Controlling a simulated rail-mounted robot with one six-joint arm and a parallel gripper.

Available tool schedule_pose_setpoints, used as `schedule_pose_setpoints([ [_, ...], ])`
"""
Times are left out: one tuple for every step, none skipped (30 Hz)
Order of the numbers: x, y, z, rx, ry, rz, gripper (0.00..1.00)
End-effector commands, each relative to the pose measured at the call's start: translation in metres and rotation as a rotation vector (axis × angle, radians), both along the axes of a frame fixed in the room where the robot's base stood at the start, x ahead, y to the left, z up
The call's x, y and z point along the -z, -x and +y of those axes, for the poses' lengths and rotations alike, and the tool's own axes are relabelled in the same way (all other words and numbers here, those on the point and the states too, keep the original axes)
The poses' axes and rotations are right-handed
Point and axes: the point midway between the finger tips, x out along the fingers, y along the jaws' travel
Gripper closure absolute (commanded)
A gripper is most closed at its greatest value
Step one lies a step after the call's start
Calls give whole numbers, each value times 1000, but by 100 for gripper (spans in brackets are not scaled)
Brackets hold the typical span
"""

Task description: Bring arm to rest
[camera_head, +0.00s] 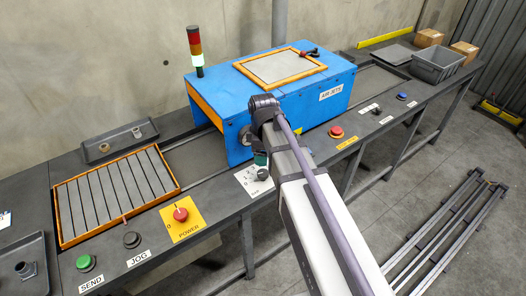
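My arm (322,215) rises from the bottom edge, right of centre, and reaches up to a dark joint (265,108) in front of the blue machine labelled AIR JETS (290,98). My gripper's fingers cannot be made out; the arm hides what lies behind it.
Left bench: slatted orange-framed panel (115,195), red knob on a yellow POWER plate (183,222), green SEND button (86,263), dark JOG button (131,240). Right: red button (336,132), blue button (402,96), grey bin (437,67), cardboard boxes (428,38). Signal tower (196,52) stands behind; rails (450,235) lie on the floor.

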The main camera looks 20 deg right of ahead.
Motion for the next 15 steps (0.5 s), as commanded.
schedule_pose_setpoints([
  [-12,0,0,0,0,0,31],
  [-13,0,0,0,0,0,31],
  [-13,0,0,0,0,0,31],
  [-13,0,0,0,0,0,31],
  [-12,0,0,0,0,0,31],
  [-11,0,0,0,0,0,31],
  [-10,0,0,0,0,0,31],
  [-10,0,0,0,0,0,31],
  [-10,0,0,0,0,0,31],
  [-10,0,0,0,0,0,31],
  [-10,0,0,0,0,0,31],
  [-10,0,0,0,0,0,31],
  [-10,0,0,0,0,0,31],
  [-10,0,0,0,0,0,31],
  [-10,0,0,9,0,0,31],
])
